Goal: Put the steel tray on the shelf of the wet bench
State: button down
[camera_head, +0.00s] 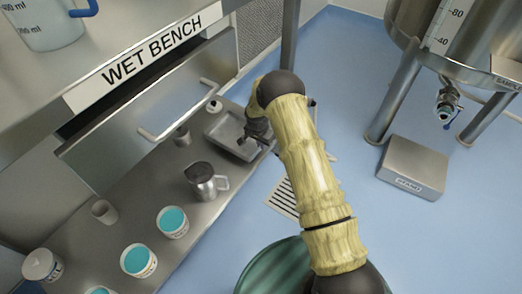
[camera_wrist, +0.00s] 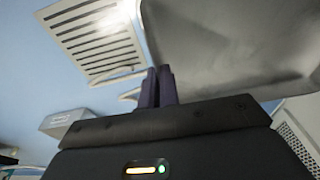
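The steel tray (camera_head: 232,137) is a shallow grey pan at the far end of the wet bench's lower worktop, near its floor-side edge. I cannot tell whether it rests fully on the worktop. My gripper (camera_head: 258,138) is at the tray's right end. In the wrist view the tray (camera_wrist: 225,45) fills the upper right. There the dark fingers of my gripper (camera_wrist: 158,86) are close together at its near edge, where a thin wire handle (camera_wrist: 130,96) runs behind them. The wet bench shelf (camera_head: 95,45) is the upper level above the label.
A steel mug (camera_head: 203,182), cups and teal-filled tubs (camera_head: 173,222) stand along the worktop. A blue-handled beaker (camera_head: 45,25) stands on the shelf. A tank (camera_head: 425,40) and steel box (camera_head: 413,168) are on the right, a floor grate (camera_head: 283,200) below.

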jog(key=shift+w+f+b, duration=0.1)
jog(key=shift+f+b, duration=0.5)
jog(key=shift+f, duration=1.25)
jog(key=c, duration=1.6)
grip_release()
jog(key=shift+f, duration=0.1)
jog(key=shift+c, duration=0.2)
jog(key=r+p, duration=0.1)
jog(key=r, duration=0.3)
jog(key=s+r+p, duration=0.1)
jog(key=r+p, duration=0.1)
jog(key=r, duration=0.2)
jog(key=a+r+p, duration=0.1)
jog(key=r+p, duration=0.1)
jog(key=r, duration=0.2)
jog(key=shift+s, duration=0.25)
jog(key=shift+r, duration=0.1)
